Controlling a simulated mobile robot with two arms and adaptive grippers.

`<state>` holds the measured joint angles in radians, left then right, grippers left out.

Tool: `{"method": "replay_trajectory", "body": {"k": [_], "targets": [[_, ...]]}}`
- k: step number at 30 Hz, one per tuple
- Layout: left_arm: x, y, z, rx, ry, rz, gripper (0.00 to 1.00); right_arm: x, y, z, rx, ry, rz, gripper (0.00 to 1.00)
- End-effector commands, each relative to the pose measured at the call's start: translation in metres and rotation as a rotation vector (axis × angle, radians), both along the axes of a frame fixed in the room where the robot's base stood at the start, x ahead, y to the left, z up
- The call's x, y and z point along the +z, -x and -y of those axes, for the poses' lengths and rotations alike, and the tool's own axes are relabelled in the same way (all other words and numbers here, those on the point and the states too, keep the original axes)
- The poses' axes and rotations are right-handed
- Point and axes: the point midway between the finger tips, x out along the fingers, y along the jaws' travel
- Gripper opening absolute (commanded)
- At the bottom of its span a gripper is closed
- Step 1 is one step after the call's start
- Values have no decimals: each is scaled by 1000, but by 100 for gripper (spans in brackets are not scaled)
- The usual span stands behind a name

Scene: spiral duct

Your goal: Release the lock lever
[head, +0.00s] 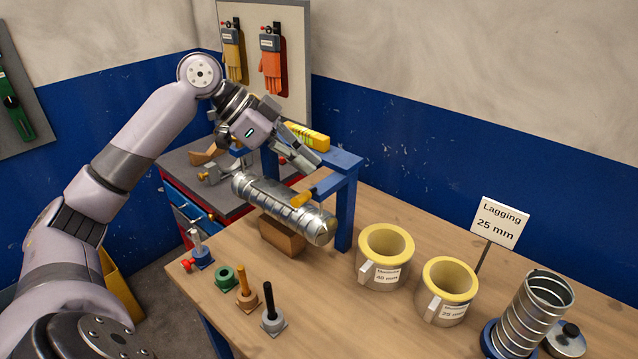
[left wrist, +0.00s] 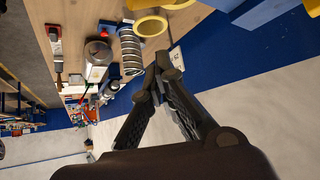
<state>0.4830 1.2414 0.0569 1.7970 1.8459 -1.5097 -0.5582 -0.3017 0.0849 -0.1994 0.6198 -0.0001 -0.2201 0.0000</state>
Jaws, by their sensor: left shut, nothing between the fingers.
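A silver spiral duct (head: 270,203) lies tilted on a wooden block (head: 281,236) beside a blue frame (head: 345,205). A yellow part with markings (head: 308,136) shows at the back of the frame. My left gripper (head: 313,163) is shut and empty above the duct, beside the frame and apart from the yellow lever-like piece. Its closed fingers also show in the left wrist view (left wrist: 160,72).
Two yellow-rimmed lagging rings (head: 386,252) (head: 449,289) and an upright spiral duct piece (head: 530,312) stand at the right. A "Lagging 25 mm" sign (head: 499,222) is behind them. Small pegs and fittings (head: 247,288) line the front left. Bare wood lies between.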

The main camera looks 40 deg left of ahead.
Motion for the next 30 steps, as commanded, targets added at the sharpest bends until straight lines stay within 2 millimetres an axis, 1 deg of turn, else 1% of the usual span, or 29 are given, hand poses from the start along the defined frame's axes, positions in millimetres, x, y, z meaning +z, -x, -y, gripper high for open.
{"method": "replay_trajectory", "body": {"k": [1, 3, 9, 23, 30], "targets": [[6, 1, -7, 3, 0, 3, 0, -4, 0, 0, 0, 0, 0, 40], [14, 4, -14, 1, 0, 3, 0, -5, 0, -1, -1, -1, 1, 40], [26, 7, -25, -1, 0, 1, 0, -6, -1, -7, -2, -9, 2, 40], [27, 8, -26, -1, 0, 0, 0, -6, -2, -7, -2, -9, 2, 40], [27, 8, -26, -1, 0, 0, 0, -6, -3, -4, -1, -4, 3, 40]]}}
